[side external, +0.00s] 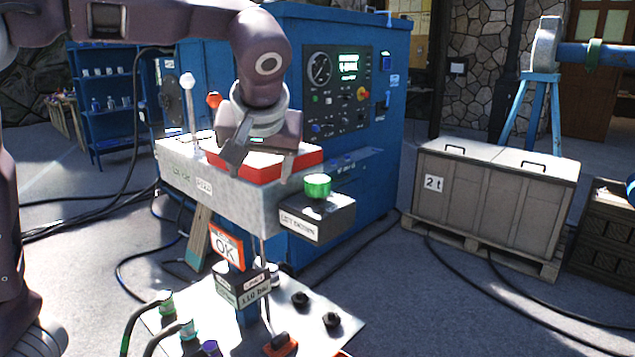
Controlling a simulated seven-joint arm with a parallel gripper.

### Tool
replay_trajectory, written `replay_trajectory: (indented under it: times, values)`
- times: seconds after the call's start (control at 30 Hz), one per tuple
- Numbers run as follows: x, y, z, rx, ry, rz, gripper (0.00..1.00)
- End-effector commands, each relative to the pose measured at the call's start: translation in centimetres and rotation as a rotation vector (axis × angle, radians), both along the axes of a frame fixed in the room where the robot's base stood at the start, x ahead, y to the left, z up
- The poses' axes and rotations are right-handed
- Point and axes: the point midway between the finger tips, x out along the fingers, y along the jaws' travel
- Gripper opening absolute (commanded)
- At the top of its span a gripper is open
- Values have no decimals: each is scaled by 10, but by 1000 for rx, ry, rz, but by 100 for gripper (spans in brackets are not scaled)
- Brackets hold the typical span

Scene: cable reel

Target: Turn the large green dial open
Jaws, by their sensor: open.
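The green dial (317,186) is a round knob on top of a dark box with a white label (299,227), at the right end of the grey beam-like panel. My gripper (262,165) is above the panel, to the left of the dial and a little higher in the picture. Its two fingers are spread apart with nothing seen between them. The fingers appear apart from the dial. The dial is in full view, but its turn position cannot be read.
A red and white block (268,160) lies on the grey panel (215,187) under my gripper. A white-knobbed lever (188,82) and a red knob (214,100) rise at the left. Crates (490,190) stand right.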

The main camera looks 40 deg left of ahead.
Motion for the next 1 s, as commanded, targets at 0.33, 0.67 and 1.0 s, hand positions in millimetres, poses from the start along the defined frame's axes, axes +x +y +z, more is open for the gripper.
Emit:
replay_trajectory:
  times: [0.33, 0.67, 1.0]
  values:
    - [81, -72, -14, 297, -436, 103, 65]
    - [107, -34, -48, 289, -436, 108, 65]
    - [119, -18, -56, 287, -436, 105, 65]
